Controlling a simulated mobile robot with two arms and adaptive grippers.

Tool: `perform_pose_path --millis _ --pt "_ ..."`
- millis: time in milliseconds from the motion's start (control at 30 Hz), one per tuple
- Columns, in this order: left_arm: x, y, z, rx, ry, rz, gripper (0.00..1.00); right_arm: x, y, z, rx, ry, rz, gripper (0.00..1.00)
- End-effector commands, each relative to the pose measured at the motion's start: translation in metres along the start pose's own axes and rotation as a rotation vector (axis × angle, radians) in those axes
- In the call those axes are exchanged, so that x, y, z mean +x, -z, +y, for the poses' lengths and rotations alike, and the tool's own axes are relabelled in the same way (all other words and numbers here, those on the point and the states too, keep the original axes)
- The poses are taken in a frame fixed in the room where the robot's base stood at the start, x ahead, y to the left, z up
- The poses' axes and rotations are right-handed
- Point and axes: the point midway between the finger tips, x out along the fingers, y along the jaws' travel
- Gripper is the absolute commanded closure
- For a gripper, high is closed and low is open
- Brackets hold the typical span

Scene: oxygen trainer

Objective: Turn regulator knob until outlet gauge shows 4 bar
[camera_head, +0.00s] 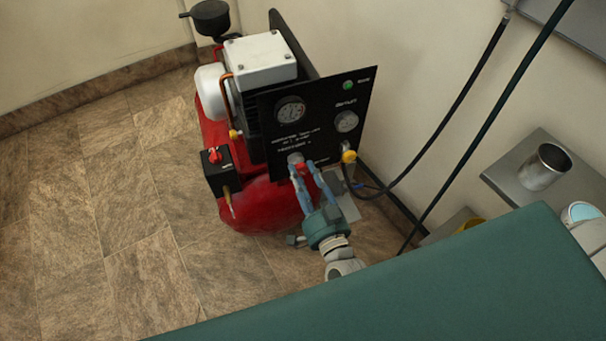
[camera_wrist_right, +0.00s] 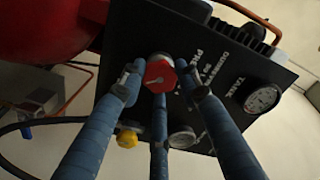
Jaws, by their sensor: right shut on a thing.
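The regulator knob (camera_wrist_right: 159,76) has a red face with a pale pointer mark and sits low on the black panel (camera_head: 325,95). My right gripper (camera_head: 304,166) has its blue fingers shut around the knob. In the wrist view the right gripper (camera_wrist_right: 160,82) has fingers on both sides and one below the knob. The outlet gauge (camera_head: 346,121) is at the panel's right and also shows in the wrist view (camera_wrist_right: 183,137), partly behind a finger. Its needle is too small to read. The tank gauge (camera_head: 290,110) is at the upper left. My left gripper is out of view.
A yellow fitting (camera_head: 348,156) with a black hose is right of the knob. A green-covered surface (camera_head: 430,285) fills the foreground. A metal cup (camera_head: 544,167) stands on a shelf at right.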

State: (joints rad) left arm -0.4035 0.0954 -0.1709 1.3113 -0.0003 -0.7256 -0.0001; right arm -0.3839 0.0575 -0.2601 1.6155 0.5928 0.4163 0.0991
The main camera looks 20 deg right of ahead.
Motion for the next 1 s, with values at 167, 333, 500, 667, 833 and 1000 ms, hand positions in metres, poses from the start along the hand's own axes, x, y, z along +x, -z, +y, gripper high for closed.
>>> perform_pose_path --millis 167,333,500,667,833,1000 --pt "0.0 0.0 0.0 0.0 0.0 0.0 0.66 0.0 0.0 0.0 -0.001 0.0 0.001 0.48" --pt "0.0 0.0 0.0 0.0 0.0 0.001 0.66 0.0 0.0 0.0 -0.001 0.0 0.0 0.48" --pt "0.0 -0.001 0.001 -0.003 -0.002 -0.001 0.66 -0.004 0.0 0.0 -0.001 -0.001 -0.001 0.48" --pt "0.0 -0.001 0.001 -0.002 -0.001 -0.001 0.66 -0.026 -0.001 0.001 -0.001 -0.002 -0.004 0.48" --pt "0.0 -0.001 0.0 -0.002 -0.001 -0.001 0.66 -0.064 -0.001 0.001 -0.003 -0.002 -0.005 0.48" --pt "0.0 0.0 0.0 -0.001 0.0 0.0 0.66 -0.096 -0.001 0.001 -0.001 -0.002 -0.003 0.48"
